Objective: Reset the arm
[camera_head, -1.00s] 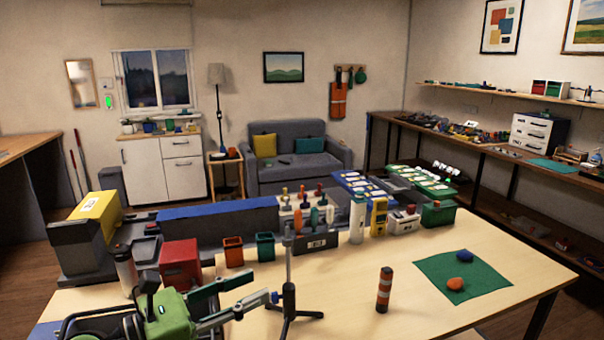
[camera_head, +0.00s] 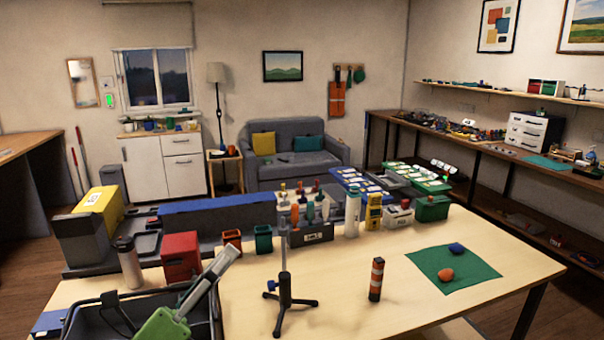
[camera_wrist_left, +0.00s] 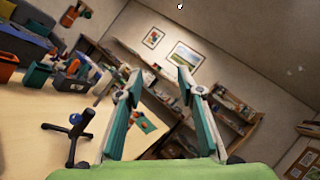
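My left gripper (camera_head: 229,252) has a green body low at the left of the head view. Its grey fingers point up and to the right, overlapping from this angle. In the left wrist view the left gripper (camera_wrist_left: 157,80) has its two teal-and-grey fingers well apart, with nothing between them. It is in the air, left of the black tripod stand (camera_head: 284,291), and appears apart from it. My right gripper is in neither view.
A dark open bin (camera_head: 88,311) lies behind the gripper. A red box (camera_head: 181,257), a bottle (camera_head: 130,262) and small bins stand beyond it. An orange-banded post (camera_head: 376,279) and green mat (camera_head: 470,282) are right. The table (camera_head: 340,300) is clear between.

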